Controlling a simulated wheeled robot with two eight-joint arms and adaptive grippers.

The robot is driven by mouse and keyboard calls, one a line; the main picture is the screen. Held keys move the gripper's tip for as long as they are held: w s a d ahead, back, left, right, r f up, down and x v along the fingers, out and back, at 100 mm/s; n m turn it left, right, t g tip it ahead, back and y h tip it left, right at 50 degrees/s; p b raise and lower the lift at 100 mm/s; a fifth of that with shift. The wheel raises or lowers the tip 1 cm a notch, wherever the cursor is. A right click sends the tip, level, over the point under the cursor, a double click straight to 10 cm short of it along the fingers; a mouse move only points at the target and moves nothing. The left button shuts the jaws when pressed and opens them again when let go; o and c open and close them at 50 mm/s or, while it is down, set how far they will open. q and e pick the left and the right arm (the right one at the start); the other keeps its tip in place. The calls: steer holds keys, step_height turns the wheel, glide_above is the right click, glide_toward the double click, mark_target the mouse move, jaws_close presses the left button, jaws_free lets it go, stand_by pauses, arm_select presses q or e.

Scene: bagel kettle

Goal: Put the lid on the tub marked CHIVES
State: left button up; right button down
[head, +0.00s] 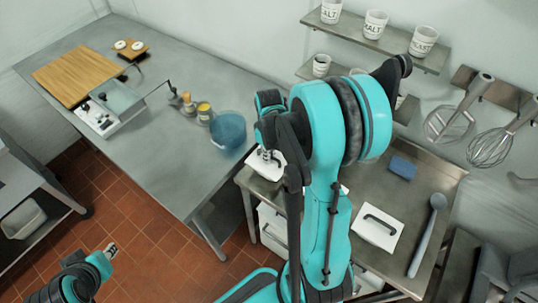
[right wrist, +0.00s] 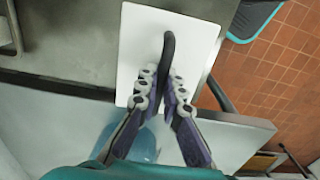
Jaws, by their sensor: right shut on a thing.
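My right gripper (head: 267,155) is at the left end of the steel counter. In the right wrist view, its fingers (right wrist: 163,84) are shut on the black handle of a white rectangular lid (right wrist: 143,38). That lid (head: 272,170) shows partly behind my arm in the head view. A second white lid (head: 377,228) with a black handle lies on the counter to the right. White tubs (head: 272,221) stand below the counter, partly hidden. I can read no CHIVES mark. My left gripper (head: 110,250) is over the floor at lower left, too small to judge.
A blue sponge (head: 402,168) and a long grey spoon (head: 428,235) lie on the right counter (head: 350,187). A blue bowl (head: 228,131) stands on the left table near its edge. Marked pots (head: 375,24) stand on the wall shelf. Open floor lies at left front.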

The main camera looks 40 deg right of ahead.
steer(key=c, duration=1.6)
jaws_free()
steer(key=shift+r, duration=0.15)
step_height(320, 180, up, 12)
steer(key=s+a+f+m+t+b, duration=0.1)
steer(key=s+a+f+t+b, duration=0.2)
steer(key=a, duration=0.5)
steer(key=s+a+f+m+t+b, duration=0.2)
steer(key=s+a+f+t+b, duration=0.1)
steer(key=a, duration=0.6)
steer(key=shift+f+t+b, duration=0.3)
steer(key=shift+t+b, duration=0.2)
steer(key=shift+b, duration=0.65)
